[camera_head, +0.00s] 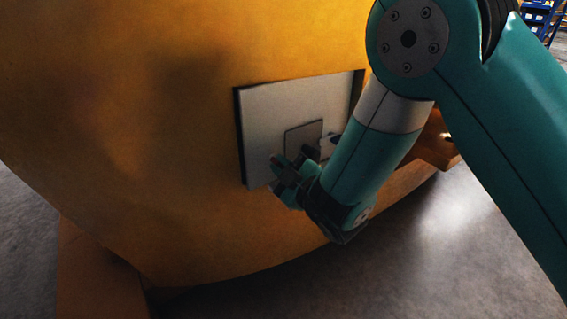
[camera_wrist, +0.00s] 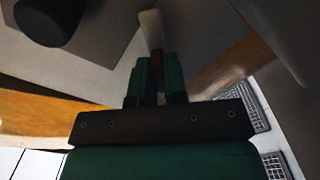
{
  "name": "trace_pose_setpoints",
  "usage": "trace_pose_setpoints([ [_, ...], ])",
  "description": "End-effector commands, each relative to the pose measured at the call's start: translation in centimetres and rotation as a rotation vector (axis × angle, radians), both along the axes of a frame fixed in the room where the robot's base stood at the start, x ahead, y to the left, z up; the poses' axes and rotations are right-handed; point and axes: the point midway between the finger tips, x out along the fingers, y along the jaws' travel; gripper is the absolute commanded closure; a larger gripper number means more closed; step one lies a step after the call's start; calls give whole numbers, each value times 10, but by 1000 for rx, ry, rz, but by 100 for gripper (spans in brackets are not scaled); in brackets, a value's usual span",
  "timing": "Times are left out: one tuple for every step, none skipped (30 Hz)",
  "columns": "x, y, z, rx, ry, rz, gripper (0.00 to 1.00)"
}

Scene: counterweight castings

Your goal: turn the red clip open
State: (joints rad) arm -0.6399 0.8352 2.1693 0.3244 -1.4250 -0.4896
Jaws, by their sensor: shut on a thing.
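The red clip (camera_wrist: 157,57) shows as a small dull-red piece between my fingertips in the wrist view, with a pale strip (camera_wrist: 151,28) running on beyond it. My gripper (camera_wrist: 158,68) has both green fingers close together and shut on the clip, hiding much of it. In the head view, my gripper (camera_head: 284,172) is at the lower part of a pale panel (camera_head: 262,112) set into a yellow casting. There a small reddish spot (camera_head: 274,157) shows at the fingertips. How far the clip is turned I cannot tell.
A smaller grey plate (camera_head: 303,136) stands on the panel, just beyond my gripper. The curved yellow casting (camera_head: 130,130) surrounds the recess. Bare grey floor (camera_head: 430,250) lies below right. A dark rounded thing (camera_wrist: 48,20) shows at the wrist view's upper left.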

Motion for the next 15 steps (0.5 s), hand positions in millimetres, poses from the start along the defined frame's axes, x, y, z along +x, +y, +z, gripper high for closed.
trace_pose_setpoints([
  [-1,2,3,40,23,5,100],
  [-1,2,3,62,40,5,100],
  [-1,2,3,95,62,5,100],
  [-1,2,3,118,77,5,100],
  [-1,2,3,141,93,5,100],
  [-1,2,4,174,113,5,100],
  [-1,2,4,197,129,5,100],
  [-1,2,4,221,145,5,100],
  [-1,2,4,253,167,5,100],
  [-1,2,4,276,183,5,100],
  [-1,2,4,298,199,4,100],
  [-1,2,4,329,219,4,100],
  [-1,2,5,353,235,5,100],
  [-1,2,5,375,249,5,100],
  [-1,2,4,403,268,6,100],
])
